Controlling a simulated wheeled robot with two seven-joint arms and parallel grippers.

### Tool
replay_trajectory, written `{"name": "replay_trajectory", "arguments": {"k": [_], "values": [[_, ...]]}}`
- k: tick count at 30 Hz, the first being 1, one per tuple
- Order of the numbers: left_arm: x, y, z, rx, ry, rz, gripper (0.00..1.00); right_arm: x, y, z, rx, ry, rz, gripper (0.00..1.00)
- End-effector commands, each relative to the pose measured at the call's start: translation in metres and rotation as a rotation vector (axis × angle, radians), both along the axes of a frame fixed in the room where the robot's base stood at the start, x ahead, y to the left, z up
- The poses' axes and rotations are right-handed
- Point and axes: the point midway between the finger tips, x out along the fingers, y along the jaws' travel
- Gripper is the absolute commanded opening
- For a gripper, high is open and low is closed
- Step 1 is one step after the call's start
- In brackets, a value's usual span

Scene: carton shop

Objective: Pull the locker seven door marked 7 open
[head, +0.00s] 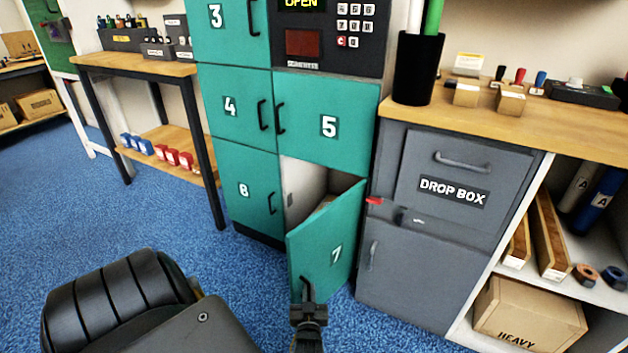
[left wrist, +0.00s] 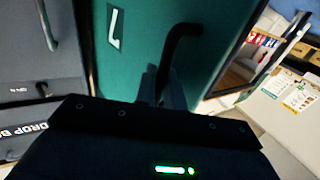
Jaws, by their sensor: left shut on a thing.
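The locker seven door (head: 335,252) is teal with a white 7 on a black plate, and it stands partly open, swung out toward me. Its pale interior (head: 305,185) shows behind it, with something tan partly hidden inside. My left gripper (head: 309,292) is at the door's free edge, low down, shut on the door's black handle. In the left wrist view the fingers (left wrist: 162,88) close around the lower part of the handle (left wrist: 182,45), and the door (left wrist: 140,40) with its 7 appears rotated. My right gripper is not in view.
A grey drop box cabinet (head: 410,270) stands close on the right. A wooden bench (head: 135,66) stands at left. Blue carpet (head: 190,240) in front is clear.

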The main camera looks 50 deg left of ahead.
Motion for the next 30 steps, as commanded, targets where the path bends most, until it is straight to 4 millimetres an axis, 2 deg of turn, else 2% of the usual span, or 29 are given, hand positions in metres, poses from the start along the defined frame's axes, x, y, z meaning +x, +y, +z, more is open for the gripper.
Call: {"name": "replay_trajectory", "arguments": {"k": [13,14,15,23,26,30], "values": [[-0.001,-0.001,0.0,0.001,0.001,0.004,0.0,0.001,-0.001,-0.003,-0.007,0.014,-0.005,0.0],[-0.001,-0.001,0.0,0.001,0.001,0.004,0.13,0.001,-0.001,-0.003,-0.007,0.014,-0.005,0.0],[-0.001,-0.001,0.0,0.001,0.001,0.004,0.15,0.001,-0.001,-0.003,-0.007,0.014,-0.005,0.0],[-0.001,-0.002,0.0,0.0,0.001,0.003,0.15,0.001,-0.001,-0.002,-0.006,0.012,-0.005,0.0],[-0.003,-0.007,0.0,0.0,0.001,0.003,0.15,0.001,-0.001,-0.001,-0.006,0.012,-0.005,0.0],[-0.005,-0.024,0.0,-0.002,0.002,-0.004,0.15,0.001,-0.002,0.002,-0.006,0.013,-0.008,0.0]]}}
